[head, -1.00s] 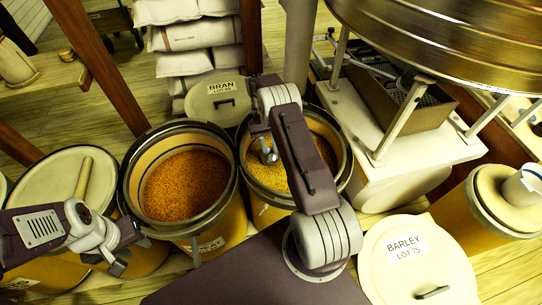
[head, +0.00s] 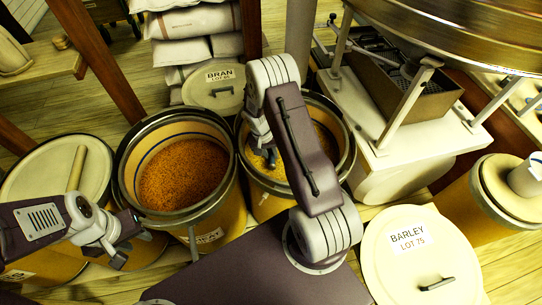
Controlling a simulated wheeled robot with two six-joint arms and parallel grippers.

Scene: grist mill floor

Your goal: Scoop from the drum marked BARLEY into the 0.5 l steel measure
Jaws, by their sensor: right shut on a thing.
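A cream lid marked BARLEY LOT 75 (head: 440,262) lies at the lower right, off any drum. The open middle drum (head: 345,150) holds yellow-orange grain; I see no label on it. My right gripper (head: 264,157) reaches down inside this drum, close to the grain. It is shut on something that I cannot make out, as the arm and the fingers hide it. My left gripper (head: 128,243) is open and empty in front of the left open drum. A small pale cup-like thing (head: 525,178) stands at the far right; I cannot tell whether it is the steel measure.
The left open drum (head: 127,190) holds orange grain; its label is partly hidden. A closed drum (head: 35,185) with a wooden handle on top stands further left. A lid marked BRAN (head: 213,95) leans by stacked sacks (head: 185,48). A white-topped machine (head: 400,150) stands right of the middle drum.

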